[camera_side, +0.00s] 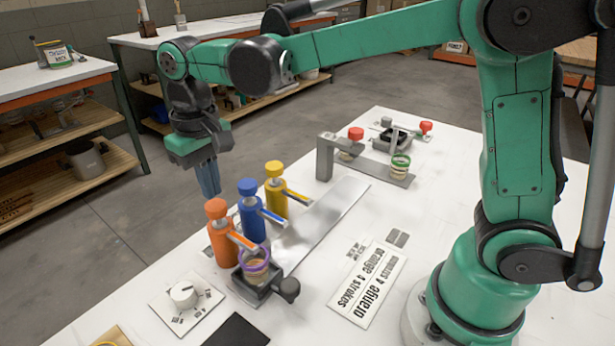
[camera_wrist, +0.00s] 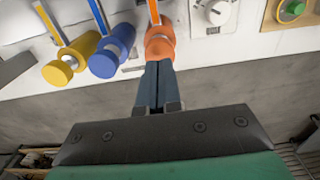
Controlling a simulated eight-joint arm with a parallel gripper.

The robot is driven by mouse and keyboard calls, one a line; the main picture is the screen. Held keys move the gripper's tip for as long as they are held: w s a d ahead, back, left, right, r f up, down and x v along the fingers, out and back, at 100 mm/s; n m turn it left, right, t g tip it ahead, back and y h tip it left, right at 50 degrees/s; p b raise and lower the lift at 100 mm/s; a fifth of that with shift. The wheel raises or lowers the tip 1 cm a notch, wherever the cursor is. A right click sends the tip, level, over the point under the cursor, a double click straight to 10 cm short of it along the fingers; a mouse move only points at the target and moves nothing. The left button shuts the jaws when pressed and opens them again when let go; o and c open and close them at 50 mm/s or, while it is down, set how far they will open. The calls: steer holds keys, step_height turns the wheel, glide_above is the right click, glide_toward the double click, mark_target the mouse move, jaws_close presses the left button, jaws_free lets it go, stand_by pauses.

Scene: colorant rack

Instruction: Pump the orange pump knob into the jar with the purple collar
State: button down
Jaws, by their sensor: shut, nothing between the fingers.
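The orange pump knob (camera_side: 216,208) tops an orange bottle (camera_side: 222,246) in the near end of the pump row. The knob also shows in the wrist view (camera_wrist: 160,47). The jar with the purple collar (camera_side: 254,262) sits in a dark holder under the end of the orange pump's spout (camera_side: 241,241). My gripper (camera_side: 214,193) is shut and empty, fingers pointing down just above the orange knob in the side view. In the wrist view its fingertips (camera_wrist: 155,66) meet the knob's lower edge. I cannot tell whether they touch it.
Blue (camera_side: 247,187) and yellow (camera_side: 273,169) pump knobs stand beside the orange one. A metal strip (camera_side: 325,215) runs along the row. A dial plate (camera_side: 184,297), a printed card (camera_side: 368,284) and a green-collared jar (camera_side: 400,164) on a stand are also on the table.

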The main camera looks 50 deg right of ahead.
mark_target(215, 204)
steer(key=shift+f, duration=0.15)
steer(key=shift+f, duration=1.45)
steer(key=shift+r, duration=1.65)
steer(key=shift+f, duration=0.2)
steer(key=shift+f, duration=1.45)
steer(key=shift+r, duration=1.65)
